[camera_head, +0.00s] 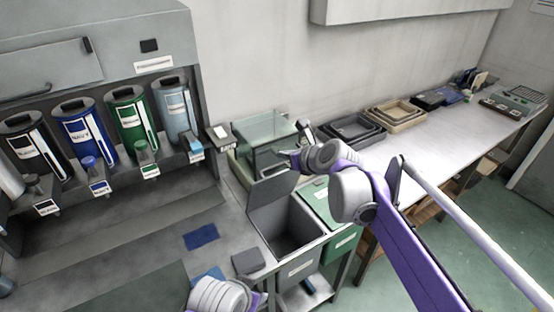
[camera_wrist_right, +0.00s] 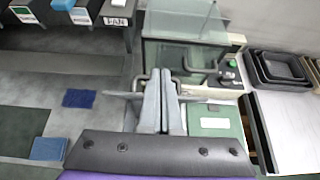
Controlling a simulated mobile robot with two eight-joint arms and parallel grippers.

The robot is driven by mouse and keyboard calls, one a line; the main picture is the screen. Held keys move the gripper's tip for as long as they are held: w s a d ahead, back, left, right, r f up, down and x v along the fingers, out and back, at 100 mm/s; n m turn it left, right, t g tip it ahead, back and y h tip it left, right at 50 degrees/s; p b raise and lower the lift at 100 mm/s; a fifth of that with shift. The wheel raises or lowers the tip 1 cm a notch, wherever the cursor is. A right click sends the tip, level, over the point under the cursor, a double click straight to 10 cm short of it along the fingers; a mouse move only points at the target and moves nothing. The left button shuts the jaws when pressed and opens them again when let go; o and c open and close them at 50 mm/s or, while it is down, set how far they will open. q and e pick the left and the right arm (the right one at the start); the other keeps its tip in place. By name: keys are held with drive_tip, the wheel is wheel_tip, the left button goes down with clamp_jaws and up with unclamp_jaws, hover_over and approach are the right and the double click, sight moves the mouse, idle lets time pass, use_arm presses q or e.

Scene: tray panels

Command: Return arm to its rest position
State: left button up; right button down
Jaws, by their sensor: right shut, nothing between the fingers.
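My right arm, purple and grey, reaches in from the right in the head view. Its gripper (camera_head: 285,158) is in the air above the bench, in front of a clear glass-sided box (camera_head: 268,138). In the right wrist view the two grey fingers (camera_wrist_right: 161,100) lie side by side, shut with nothing between them. A grey and purple part of my left arm shows at the bottom edge of the head view; its gripper is out of sight.
Colour-labelled canisters (camera_head: 86,135) stand in a rack at left. An open grey bin (camera_head: 290,240) and a green-lidded bin (camera_head: 322,204) are below the right gripper. Blue (camera_head: 201,236) and grey (camera_head: 248,262) pads lie nearby. Trays (camera_head: 395,116) line the long table at back right.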

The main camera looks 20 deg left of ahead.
drive_tip(key=s+d+f+n+h, duration=0.25)
drive_tip(key=s+d+n, duration=0.45)
drive_tip(key=d, duration=0.4)
drive_tip(key=s+d+f+n+h, duration=0.25)
drive_tip(key=s+d+n, duration=0.35)
drive_tip(key=d, duration=0.6)
drive_tip(key=s+d+f+n+h, duration=0.2)
drive_tip(key=s+d+f+n, duration=0.4)
drive_tip(key=s+d, duration=0.1)
drive_tip(key=s+d+f+n+g+h, duration=0.1)
drive_tip(key=s+d+f+n+h, duration=0.1)
drive_tip(key=s+d+f+n, duration=0.4)
drive_tip(key=s+d, duration=0.2)
drive_tip(key=s, duration=0.2)
drive_tip(key=shift+f+n, duration=0.15)
drive_tip(key=shift+n, duration=0.15)
drive_tip(key=shift+a, duration=0.1)
